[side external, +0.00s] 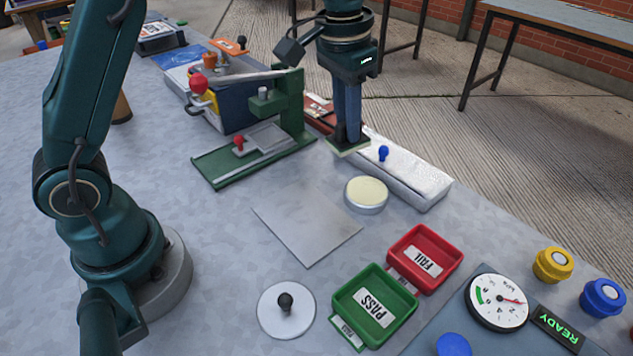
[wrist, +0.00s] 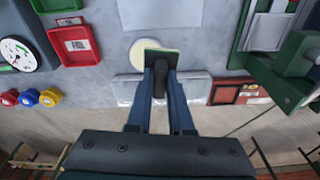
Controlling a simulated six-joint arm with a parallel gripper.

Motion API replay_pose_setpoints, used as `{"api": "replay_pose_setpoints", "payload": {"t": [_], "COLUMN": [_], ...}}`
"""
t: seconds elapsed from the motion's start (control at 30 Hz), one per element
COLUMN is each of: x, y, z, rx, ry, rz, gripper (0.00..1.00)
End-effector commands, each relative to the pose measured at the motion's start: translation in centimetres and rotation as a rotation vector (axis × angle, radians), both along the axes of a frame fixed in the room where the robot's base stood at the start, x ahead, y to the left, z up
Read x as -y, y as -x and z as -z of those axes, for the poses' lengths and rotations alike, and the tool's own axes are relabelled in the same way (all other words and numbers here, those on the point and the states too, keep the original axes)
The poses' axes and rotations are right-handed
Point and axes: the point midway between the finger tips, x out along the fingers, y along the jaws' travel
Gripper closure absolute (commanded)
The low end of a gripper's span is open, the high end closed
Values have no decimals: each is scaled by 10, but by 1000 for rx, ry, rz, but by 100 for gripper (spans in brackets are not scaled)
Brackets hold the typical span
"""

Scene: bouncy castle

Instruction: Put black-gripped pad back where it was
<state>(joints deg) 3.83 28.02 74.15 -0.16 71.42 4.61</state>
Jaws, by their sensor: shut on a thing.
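My gripper (side external: 346,130) is shut on the black grip of a small flat pad (side external: 349,149). The pad is a thin plate with a pale greenish edge, held roughly level. In the wrist view the pad (wrist: 160,52) sits at the fingertips, overlapping the cream-topped round tin (wrist: 182,52). In the side view it is left of the long silvery-white tray (side external: 420,184), near its far end, and beyond the tin (side external: 366,194). A blue-knobbed piece (side external: 383,153) stands on the tray. I cannot tell the pad's height or whether it touches anything.
A green press (side external: 285,115) with a red-knobbed piece (side external: 239,143) stands left of my gripper. A red-brown box (side external: 318,106) lies behind it. A grey plate (side external: 306,222), green PASS tray (side external: 345,300) and red FAIL tray (side external: 450,240) are nearer. Bare tabletop lies left of the grey plate.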

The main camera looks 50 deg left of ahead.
Motion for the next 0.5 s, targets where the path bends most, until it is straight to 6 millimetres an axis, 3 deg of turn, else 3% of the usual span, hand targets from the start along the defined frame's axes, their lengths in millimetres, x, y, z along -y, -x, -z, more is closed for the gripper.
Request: {"api": "replay_pose_setpoints", "payload": {"t": [0.1, 0.23, 0.5], "x": [-31, -58, -73], "y": [-21, -34, -33], "z": [2, 8, 40], "rx": [3, 3, -18], "ry": [1, 4, 6], "rz": [-43, -106, -148], "gripper": [100, 100, 100]}}
